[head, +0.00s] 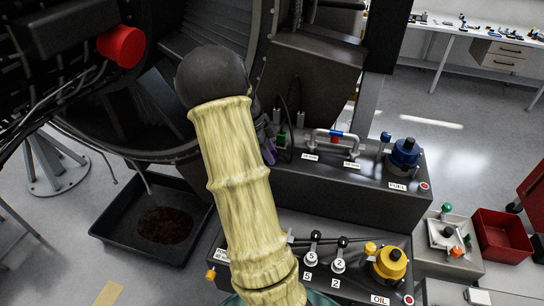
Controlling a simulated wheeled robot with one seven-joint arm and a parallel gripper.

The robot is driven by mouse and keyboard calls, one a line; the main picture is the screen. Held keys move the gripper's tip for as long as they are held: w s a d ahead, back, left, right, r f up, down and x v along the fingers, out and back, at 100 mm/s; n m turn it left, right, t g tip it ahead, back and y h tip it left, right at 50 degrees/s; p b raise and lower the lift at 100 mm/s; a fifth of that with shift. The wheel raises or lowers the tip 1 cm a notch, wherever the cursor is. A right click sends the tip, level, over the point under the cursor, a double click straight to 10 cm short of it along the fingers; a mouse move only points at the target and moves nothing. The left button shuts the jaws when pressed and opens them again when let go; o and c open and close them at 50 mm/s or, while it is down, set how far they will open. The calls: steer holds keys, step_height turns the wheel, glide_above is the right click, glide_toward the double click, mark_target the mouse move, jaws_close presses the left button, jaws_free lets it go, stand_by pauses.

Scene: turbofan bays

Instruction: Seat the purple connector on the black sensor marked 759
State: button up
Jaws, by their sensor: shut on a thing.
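A small purple piece (269,152), which looks like the purple connector, shows just right of my arm's pale yellow sleeve, by the back left of the upper grey bench. Its lower end and what it touches are hard to make out. My arm rises through the middle of the picture to a dark rounded joint and covers the area left of the purple piece. My gripper cannot be made out; it is hidden behind the arm. No marking 759 is legible, and I cannot pick out the black sensor.
A green connector (281,138) with dark cables stands beside the purple piece. A pipe with a blue and red fitting (336,134) and a blue FUEL unit (404,153) stand to the right. Black-knobbed levers (339,258) and a yellow OIL unit (389,264) are in front. A black tray (122,227) lies left.

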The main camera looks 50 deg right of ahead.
step_height(320, 180, up, 10)
steer(key=b, duration=0.2)
steer(key=shift+b, duration=0.4)
stand_by(0.4)
